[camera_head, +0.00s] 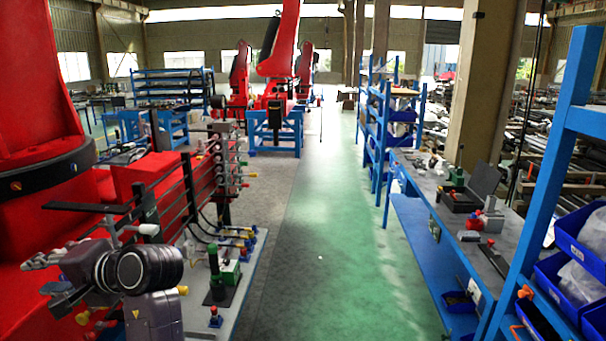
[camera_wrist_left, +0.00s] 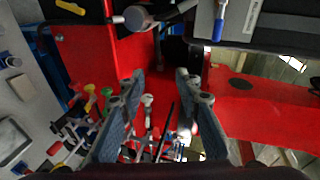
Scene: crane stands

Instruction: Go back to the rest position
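My left gripper (camera_head: 42,276) is at the lower left of the head view, pointing left towards the red machine (camera_head: 40,90). Its two grey fingers are apart. In the left wrist view the gripper (camera_wrist_left: 160,84) is also open, with nothing held between the fingers. Red panels and several small fittings show beyond the fingers there. My left arm's dark round joint and grey wrist show beside a rack of red and black bars (camera_head: 172,195). I cannot tell whether the arm touches the rack. My right gripper is not in view.
A grey bench (camera_head: 232,300) with valves and a green block (camera_head: 222,284) lies close right of my left arm. A green floor aisle (camera_head: 330,250) is clear ahead. Blue shelving (camera_head: 562,110) and a workbench with tools (camera_head: 430,185) line the right side.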

